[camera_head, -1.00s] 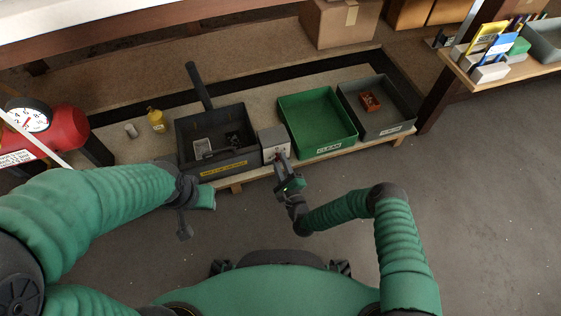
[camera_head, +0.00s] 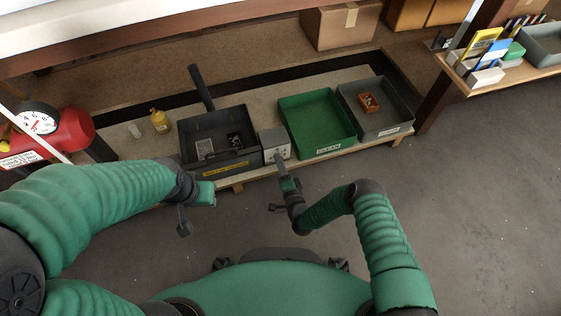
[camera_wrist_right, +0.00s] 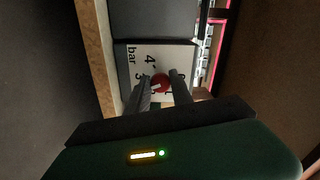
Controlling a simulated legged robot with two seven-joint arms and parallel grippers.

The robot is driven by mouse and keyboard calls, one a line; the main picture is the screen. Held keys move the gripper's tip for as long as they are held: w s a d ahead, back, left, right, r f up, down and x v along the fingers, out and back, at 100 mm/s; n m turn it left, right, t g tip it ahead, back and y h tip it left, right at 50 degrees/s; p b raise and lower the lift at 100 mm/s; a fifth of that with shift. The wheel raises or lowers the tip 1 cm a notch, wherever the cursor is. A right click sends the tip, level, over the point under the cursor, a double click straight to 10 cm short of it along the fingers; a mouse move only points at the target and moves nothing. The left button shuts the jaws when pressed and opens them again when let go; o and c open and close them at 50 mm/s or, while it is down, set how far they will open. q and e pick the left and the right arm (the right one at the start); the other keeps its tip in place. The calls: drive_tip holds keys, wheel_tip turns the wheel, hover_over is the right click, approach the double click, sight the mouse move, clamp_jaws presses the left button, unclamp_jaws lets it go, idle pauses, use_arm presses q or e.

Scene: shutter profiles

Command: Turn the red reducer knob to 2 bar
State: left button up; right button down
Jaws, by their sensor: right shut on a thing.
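The reducer is a small light-grey box (camera_head: 274,142) at the front edge of the low board in the head view. Its white face (camera_wrist_right: 135,66) shows in the right wrist view, with "bar", "4" and "3" legible; other marks are partly covered. The round red knob (camera_wrist_right: 160,84) sits between the fingers of my right gripper (camera_wrist_right: 162,88), which is shut on it. In the head view the right gripper (camera_head: 280,160) reaches the box front and hides the knob. The knob's pointer cannot be made out. My left gripper (camera_head: 208,193) hangs before the dark tray; its fingers are unclear.
A dark tray (camera_head: 190,150) with a yellow label stands left of the box. A green tray (camera_head: 337,149) marked CLEAN and a grey tray (camera_head: 394,131) stand right. A red tank with a dial gauge (camera_head: 38,119) is far left. The floor in front is clear.

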drive_tip(key=shift+s+f+n+p, duration=0.15)
drive_tip(key=shift+n+p, duration=0.35)
drive_tip(key=shift+n, duration=1.75)
drive_tip(key=shift+f+n+p, duration=0.1)
drive_tip(key=shift+n+p, duration=0.35)
drive_tip(key=shift+n, duration=1.8)
drive_tip(key=c, duration=1.2)
unclamp_jaws()
drive_tip(key=shift+f, duration=0.1)
drive_tip(key=shift+o, duration=0.3)
